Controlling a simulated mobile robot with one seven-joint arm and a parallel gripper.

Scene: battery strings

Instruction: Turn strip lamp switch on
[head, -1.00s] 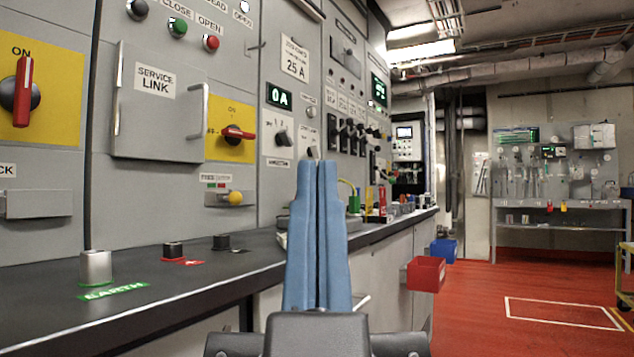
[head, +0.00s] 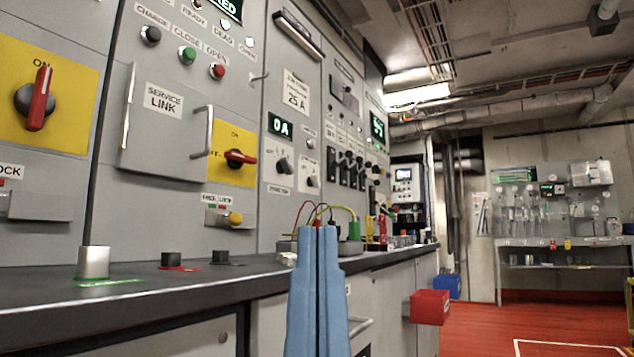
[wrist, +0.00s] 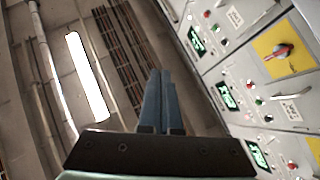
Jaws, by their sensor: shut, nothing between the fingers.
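My gripper (head: 318,230) is shut and empty, its blue fingers pointing up in front of the bench edge. In the wrist view, its fingers (wrist: 161,75) lie together against the ceiling, apart from the panels. A long slim bar (head: 298,36), which may be the strip lamp, is fixed high on the grey panel. I cannot tell which control is its switch. A row of black switches (head: 345,170) is farther right. My gripper touches none of these.
A red bin (head: 430,306) hangs at the bench front. The red floor (head: 480,335) to the right looks clear.

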